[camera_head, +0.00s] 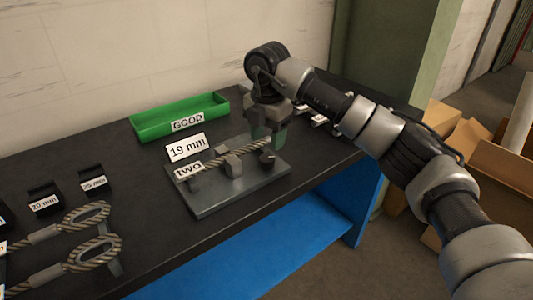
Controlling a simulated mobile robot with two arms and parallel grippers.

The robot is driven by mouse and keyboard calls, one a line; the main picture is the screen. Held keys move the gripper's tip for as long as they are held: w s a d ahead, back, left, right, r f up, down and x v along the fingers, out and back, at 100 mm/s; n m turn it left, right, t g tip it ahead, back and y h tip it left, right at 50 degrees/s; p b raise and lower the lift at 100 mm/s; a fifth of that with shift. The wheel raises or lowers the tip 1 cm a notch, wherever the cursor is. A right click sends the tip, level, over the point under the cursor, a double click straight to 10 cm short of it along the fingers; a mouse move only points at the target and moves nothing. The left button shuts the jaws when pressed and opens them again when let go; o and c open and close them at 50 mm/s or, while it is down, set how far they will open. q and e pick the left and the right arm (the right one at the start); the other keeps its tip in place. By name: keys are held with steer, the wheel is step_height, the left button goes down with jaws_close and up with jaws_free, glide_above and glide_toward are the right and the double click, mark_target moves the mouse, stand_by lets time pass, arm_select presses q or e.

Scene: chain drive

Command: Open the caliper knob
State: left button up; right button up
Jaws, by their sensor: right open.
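A grey plate (240,195) lies on the black bench. It carries a rope piece (248,150) labelled "two" and a sign reading "19 mm" (187,147). A grey block (233,165) stands against the rope. A small dark piece (267,157) at the right of the plate looks like the caliper knob, but it is too small to be sure. My right gripper (268,140) points down over the plate's far right part, just behind this dark piece. It is open; its fingertips are partly hidden, and I cannot tell whether they touch anything. My left gripper is not in view.
A green tray marked "GOOD" (150,130) stands at the back by the wall. Black holders labelled "20 mm" (45,200) and "25 mm" (93,182) and looped ropes (90,250) are at the left. Cardboard boxes (500,170) stand beyond the bench's right end.

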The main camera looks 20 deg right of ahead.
mark_target(267, 157)
step_height(267, 157, down, 4)
steer(key=shift+w+r, duration=0.15)
steer(key=shift+f, duration=1.15)
steer(key=shift+c, duration=0.6)
steer(key=c, duration=0.5)
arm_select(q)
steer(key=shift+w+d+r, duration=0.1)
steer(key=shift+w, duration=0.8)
arm_select(e)
steer(key=shift+c, duration=0.2)
